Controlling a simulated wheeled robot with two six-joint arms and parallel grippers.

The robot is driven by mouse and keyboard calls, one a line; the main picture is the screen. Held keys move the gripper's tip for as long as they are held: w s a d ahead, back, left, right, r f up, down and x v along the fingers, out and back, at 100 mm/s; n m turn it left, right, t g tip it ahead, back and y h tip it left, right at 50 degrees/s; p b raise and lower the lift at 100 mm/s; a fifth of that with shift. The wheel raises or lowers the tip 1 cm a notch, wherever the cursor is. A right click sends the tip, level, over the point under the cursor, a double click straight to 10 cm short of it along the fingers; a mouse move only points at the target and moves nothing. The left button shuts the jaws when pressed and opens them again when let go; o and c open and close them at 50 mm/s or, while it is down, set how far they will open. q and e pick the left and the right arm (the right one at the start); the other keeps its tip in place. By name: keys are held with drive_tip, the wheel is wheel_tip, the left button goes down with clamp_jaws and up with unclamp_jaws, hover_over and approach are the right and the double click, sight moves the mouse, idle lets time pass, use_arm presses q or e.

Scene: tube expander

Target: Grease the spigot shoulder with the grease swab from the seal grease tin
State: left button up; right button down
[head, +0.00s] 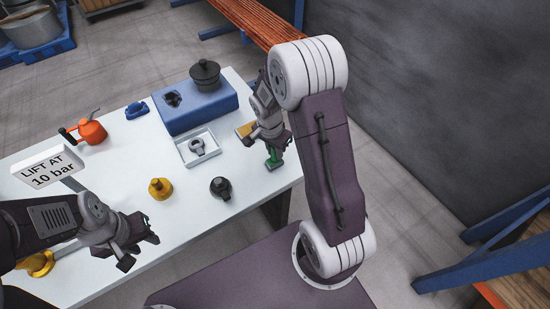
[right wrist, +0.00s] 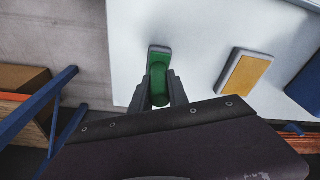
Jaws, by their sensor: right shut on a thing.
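My right gripper (head: 271,147) is at the right edge of the white table. It is shut on a green-handled tool (head: 273,160) with a flat grey foot. The tool also shows between the fingers in the right wrist view (right wrist: 159,82); I cannot tell if it is the grease swab. My left gripper (head: 138,246) is open and empty over the front of the table. A dark fitting (head: 221,188) and a brass fitting (head: 160,189) stand on the table. I cannot tell which part is the spigot, and no grease tin is clearly identifiable.
A blue block (head: 197,113) with a black lidded part (head: 205,74) stands at the back. A yellow-topped pad (right wrist: 248,73) lies near the tool. A white tray (head: 198,157) holds a grey ring. A red oil can (head: 92,131) and a sign (head: 48,167) are at left.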

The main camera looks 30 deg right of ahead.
sight(270, 165)
idle(0.5)
wheel_tip(270, 165, up, 7)
drive_tip(key=p, duration=0.5)
drive_tip(key=shift+p, duration=0.4)
drive_tip(key=shift+w+a, duration=0.1)
drive_tip(key=shift+w, duration=0.05)
drive_tip(key=s+a+n+t+y, duration=0.1)
drive_tip(key=s+a+n, duration=0.3)
drive_tip(key=n, duration=0.8)
drive_tip(key=shift+s+a+r+n+y, duration=0.15)
drive_tip(key=shift+s+a+n+y, duration=0.15)
drive_tip(key=shift+a, duration=0.9)
idle(0.6)
